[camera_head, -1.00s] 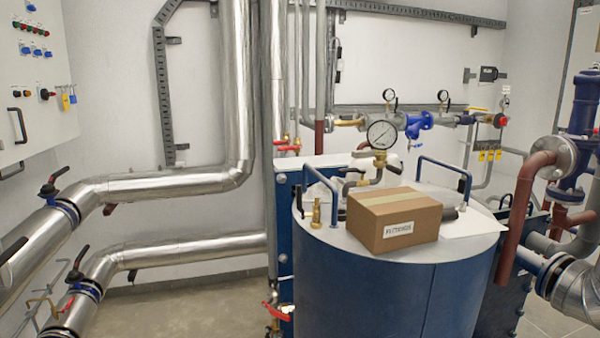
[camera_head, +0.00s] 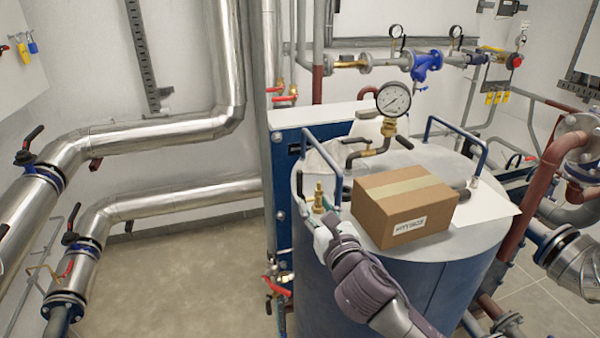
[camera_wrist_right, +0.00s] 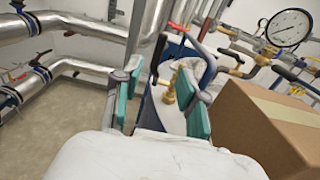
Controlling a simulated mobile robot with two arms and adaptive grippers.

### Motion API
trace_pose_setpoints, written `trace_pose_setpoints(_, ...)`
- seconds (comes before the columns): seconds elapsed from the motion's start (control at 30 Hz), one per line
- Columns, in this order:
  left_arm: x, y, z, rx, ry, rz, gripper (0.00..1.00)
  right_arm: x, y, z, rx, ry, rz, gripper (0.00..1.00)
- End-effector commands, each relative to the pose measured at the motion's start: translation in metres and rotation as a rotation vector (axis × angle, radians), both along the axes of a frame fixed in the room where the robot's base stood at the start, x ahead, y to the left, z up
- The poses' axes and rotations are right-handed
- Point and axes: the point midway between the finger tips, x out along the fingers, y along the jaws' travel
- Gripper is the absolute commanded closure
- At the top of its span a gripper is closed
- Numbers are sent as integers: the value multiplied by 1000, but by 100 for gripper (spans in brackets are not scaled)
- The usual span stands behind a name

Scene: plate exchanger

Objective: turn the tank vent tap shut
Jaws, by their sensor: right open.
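A small upright brass fitting (camera_head: 318,195), which looks like the vent tap, stands on the left rim of the blue tank's grey lid (camera_head: 455,165). In the right wrist view the brass fitting (camera_wrist_right: 168,92) shows between the open fingers, nearer the right one. My right gripper (camera_head: 325,203) is at the lid's near left edge, open and empty, its teal pads close to the fitting. The right wrist view also shows the open gripper (camera_wrist_right: 160,85). I cannot tell whether the pads touch the fitting or how its handle is turned. My left gripper is not in view.
A cardboard box (camera_head: 403,204) sits on the lid just right of my right gripper. Behind it stand a pressure gauge (camera_head: 393,99) on brass pipework and a blue handle bar (camera_head: 325,128). Silver pipes (camera_head: 160,135) run at left. The floor (camera_head: 180,270) left of the tank is clear.

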Motion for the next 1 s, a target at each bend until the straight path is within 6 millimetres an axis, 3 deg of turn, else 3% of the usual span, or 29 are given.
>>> trace_pose_setpoints(0.2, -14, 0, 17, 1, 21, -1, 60, 46, 15, 5, 3, 1, -2, 58)
trace_pose_setpoints(0.5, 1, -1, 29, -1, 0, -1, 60, 94, 31, 2, 4, 1, -2, 58)
trace_pose_setpoints(0.7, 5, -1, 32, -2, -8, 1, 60, 106, 35, 1, 3, 1, 1, 58)
trace_pose_setpoints(1.0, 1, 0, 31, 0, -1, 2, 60, 108, 35, 0, 3, 1, 1, 58)
